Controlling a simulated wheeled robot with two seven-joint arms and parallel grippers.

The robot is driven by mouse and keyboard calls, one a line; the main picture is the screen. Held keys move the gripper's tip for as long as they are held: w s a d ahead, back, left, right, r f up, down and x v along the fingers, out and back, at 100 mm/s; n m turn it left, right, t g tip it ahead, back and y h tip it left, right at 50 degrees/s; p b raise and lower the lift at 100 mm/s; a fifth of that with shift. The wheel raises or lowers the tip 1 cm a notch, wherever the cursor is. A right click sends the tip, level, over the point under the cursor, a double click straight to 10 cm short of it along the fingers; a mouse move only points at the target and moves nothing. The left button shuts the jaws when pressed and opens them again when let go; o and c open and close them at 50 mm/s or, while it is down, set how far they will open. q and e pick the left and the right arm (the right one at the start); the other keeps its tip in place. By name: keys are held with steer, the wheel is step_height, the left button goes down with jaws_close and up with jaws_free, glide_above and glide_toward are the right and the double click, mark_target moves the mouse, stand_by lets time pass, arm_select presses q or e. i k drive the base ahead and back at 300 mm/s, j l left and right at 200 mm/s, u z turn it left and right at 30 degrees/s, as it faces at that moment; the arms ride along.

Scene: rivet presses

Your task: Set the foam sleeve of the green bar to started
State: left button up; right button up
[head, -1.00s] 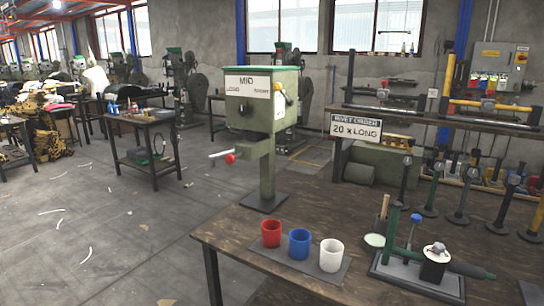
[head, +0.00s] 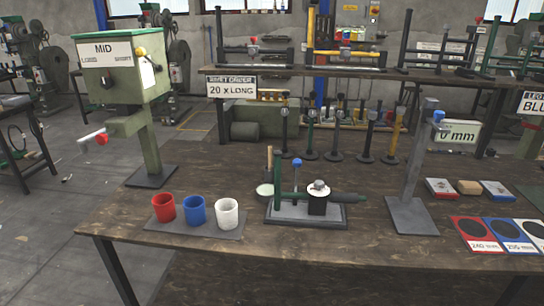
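A fixture on a grey plate (head: 290,214) stands on the bench, with a dark green upright (head: 278,183) at its left. A dark green horizontal bar (head: 345,197) runs through a black block (head: 317,205) topped by a silver knob. The bar's right end looks thicker, but I cannot tell whether that is a foam sleeve. Another green bar (head: 309,135) stands upright on a dark foot among similar stands behind. A green frame (head: 497,45) is on the shelf at the far right. Neither of my grippers is in view.
Red (head: 163,207), blue (head: 195,210) and white (head: 228,213) cups stand left of the fixture. A grey post (head: 412,170) stands to its right, near coloured cards (head: 475,233). A green press marked MID (head: 122,82) is at the left. The bench's front middle is clear.

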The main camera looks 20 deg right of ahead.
mark_target(335, 197)
steer(key=z, duration=1.25)
